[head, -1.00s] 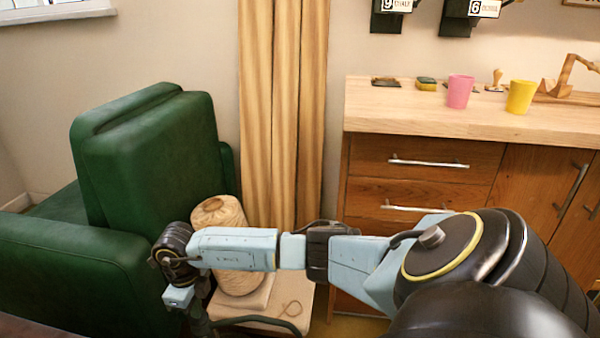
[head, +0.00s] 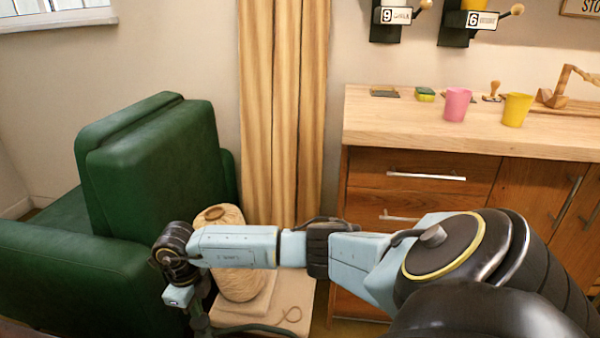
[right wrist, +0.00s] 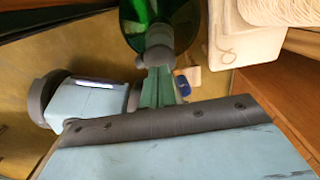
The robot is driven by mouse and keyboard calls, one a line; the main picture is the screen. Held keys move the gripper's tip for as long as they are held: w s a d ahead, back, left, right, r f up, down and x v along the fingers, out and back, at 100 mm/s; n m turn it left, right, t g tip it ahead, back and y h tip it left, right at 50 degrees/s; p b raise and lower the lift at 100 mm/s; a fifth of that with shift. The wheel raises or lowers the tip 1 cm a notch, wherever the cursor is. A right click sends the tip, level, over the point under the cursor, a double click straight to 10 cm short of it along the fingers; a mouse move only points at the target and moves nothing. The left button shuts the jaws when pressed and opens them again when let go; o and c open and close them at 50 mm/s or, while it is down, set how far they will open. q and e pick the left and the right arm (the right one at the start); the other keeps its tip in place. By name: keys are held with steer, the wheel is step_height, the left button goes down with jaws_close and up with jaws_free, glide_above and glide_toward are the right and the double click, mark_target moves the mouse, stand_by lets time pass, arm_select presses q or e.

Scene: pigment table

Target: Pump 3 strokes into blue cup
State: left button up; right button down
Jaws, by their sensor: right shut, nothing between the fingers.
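A pink cup (head: 457,104) and a yellow cup (head: 516,109) stand upright on the wooden counter (head: 400,123). My right arm reaches across the lower picture. Its gripper (head: 180,298), low at the left by the green armchair, is shut and empty, far from cups and dispensers; its fingertips are hard to make out. My left gripper is not in view.
A green armchair (head: 155,150) and a twine spool (head: 235,250) on a pale stool (head: 285,315) are close to my right arm. A curtain (head: 285,110) hangs behind. A sponge (head: 425,94) and stamp (head: 492,90) lie on the counter; its front edge is clear.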

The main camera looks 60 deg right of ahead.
steer(key=shift+f, duration=0.2)
stand_by(0.5)
steer(key=shift+f+b, duration=1.35)
steer(key=shift+f, duration=0.45)
steer(key=shift+r, duration=0.2)
steer(key=shift+r+p, duration=1.8)
steer(key=shift+p, duration=0.05)
steer(key=shift+f, duration=0.2)
